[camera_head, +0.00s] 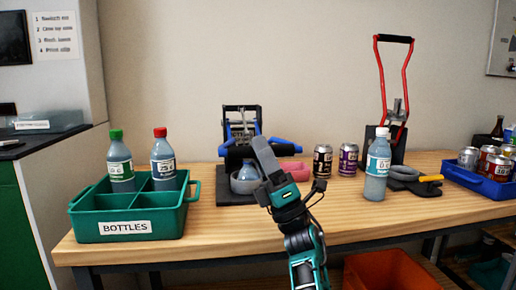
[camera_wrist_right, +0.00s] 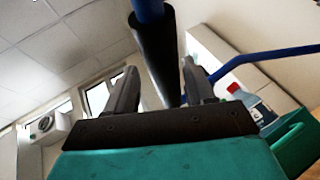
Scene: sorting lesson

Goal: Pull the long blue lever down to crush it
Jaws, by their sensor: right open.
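The crusher (camera_head: 240,118) stands on a dark base at the middle of the table. Its blue lever (camera_head: 287,143) shows on both sides of my gripper, partly hidden by it. A clear bottle with a blue cap (camera_head: 243,181) is in the crusher, partly covered by my arm. My right gripper (camera_head: 259,145) is in front of the lever, open. In the right wrist view the lever's black grip (camera_wrist_right: 162,50), with a blue end, runs between the two open fingers (camera_wrist_right: 160,72); contact cannot be told. My left gripper is not in view.
A green bottle crate (camera_head: 128,228) with two bottles stands left. Two cans (camera_head: 335,160), a bottle (camera_head: 376,172) and a red-handled crusher (camera_head: 382,85) stand right. A blue tray of cans (camera_head: 478,183) is farther right. The table front between crate and crusher is clear.

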